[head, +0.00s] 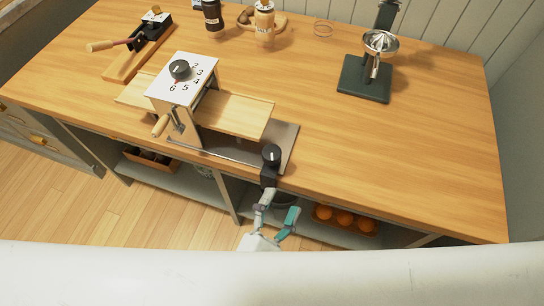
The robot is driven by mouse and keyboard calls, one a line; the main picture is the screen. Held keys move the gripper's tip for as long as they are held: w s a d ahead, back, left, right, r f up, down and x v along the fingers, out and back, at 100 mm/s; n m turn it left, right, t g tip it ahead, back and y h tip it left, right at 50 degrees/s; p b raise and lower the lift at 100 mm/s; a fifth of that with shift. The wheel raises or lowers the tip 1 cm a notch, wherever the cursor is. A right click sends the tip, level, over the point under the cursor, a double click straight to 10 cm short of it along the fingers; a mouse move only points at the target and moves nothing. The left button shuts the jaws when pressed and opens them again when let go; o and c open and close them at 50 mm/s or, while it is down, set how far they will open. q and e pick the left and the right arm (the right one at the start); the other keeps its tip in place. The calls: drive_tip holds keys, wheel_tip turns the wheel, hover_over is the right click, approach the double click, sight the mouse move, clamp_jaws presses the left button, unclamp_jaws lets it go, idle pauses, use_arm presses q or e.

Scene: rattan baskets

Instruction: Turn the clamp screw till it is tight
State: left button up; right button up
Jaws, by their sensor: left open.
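A boxy roller machine (192,95) with a numbered white top, a black dial and a wooden crank handle stands near the table's front edge. My right gripper is out of view.
The wooden tabletop (420,150) is clear on the right. A dark green stand with a metal cup (365,80) is at the back right. Round orange items (345,219) sit on the shelf below.

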sight(267, 163)
use_arm(q)
drive_tip(key=s+a+r+n+y, duration=0.4)
drive_tip(key=n+y, duration=0.1)
drive_tip(key=n, duration=0.7)
drive_tip(key=shift+t, duration=0.4)
drive_tip(key=w+p, duration=0.1)
drive_tip(key=w, duration=0.3)
drive_tip(key=w+d+p, duration=0.1)
drive_tip(key=w, duration=0.4)
drive_tip(key=w+d+p, duration=0.1)
drive_tip(key=w+p, duration=0.1)
drive_tip(key=w, duration=0.3)
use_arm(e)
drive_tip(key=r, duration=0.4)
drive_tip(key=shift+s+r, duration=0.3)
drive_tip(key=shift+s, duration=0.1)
use_arm(q)
drive_tip(key=shift+s, duration=0.1)
drive_tip(key=c, duration=1.2)
drive_tip(key=shift+o, duration=0.2)
drive_tip(key=shift+m+g+h, duration=0.9)
drive_tip(key=shift+m+h, duration=1)
drive_tip(key=shift+h, duration=0.7)
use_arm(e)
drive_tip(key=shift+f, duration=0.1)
use_arm(q)
drive_tip(key=o, duration=1.2)
drive_tip(key=shift+c, duration=0.2)
